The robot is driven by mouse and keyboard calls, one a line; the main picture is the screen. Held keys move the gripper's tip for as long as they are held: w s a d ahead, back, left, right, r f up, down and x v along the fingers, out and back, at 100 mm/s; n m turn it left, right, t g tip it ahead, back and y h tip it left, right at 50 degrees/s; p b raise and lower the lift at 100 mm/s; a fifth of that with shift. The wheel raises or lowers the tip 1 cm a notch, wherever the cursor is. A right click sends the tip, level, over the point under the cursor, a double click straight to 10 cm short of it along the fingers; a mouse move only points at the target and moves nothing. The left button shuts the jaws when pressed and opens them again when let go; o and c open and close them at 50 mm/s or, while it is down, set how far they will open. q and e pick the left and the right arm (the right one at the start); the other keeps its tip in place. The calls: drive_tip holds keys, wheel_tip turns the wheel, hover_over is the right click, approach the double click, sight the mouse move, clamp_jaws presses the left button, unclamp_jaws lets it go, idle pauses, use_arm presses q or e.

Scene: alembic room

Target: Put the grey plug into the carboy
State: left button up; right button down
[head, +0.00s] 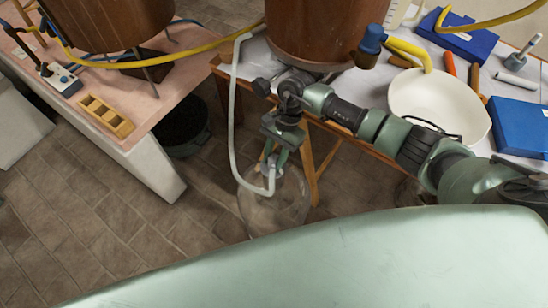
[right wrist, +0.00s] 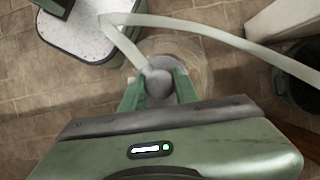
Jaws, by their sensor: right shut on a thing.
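My right gripper (head: 274,152) points down and is shut on the grey plug (right wrist: 158,84). The plug shows as a round grey top between the green fingertips in the right wrist view, with a pale tube (head: 232,110) attached. The clear glass carboy (head: 285,212) stands low, under the gripper, its body visible around and below the fingers. In the right wrist view the carboy's faint round outline (right wrist: 198,68) surrounds the plug. The neck is largely hidden by the gripper, so I cannot tell whether the plug is in it or just above it. My left gripper is not in view.
A wooden-legged table behind holds a copper vessel (head: 315,30), a white bowl (head: 435,98) and blue boxes (head: 518,122). A pink-topped bench (head: 120,75) stands left, with a dark bin (head: 185,130) beside it. Tiled floor left of the carboy is clear.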

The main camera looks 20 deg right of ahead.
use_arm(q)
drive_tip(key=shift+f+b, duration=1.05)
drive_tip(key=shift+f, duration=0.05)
use_arm(e)
drive_tip(key=shift+f, duration=0.9)
idle(0.8)
use_arm(q)
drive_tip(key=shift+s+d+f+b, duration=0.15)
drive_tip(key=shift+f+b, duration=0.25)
drive_tip(key=shift+b, duration=0.4)
use_arm(e)
drive_tip(key=shift+s+d+f, duration=0.1)
drive_tip(key=shift+d+f, duration=0.15)
drive_tip(key=shift+f, duration=0.35)
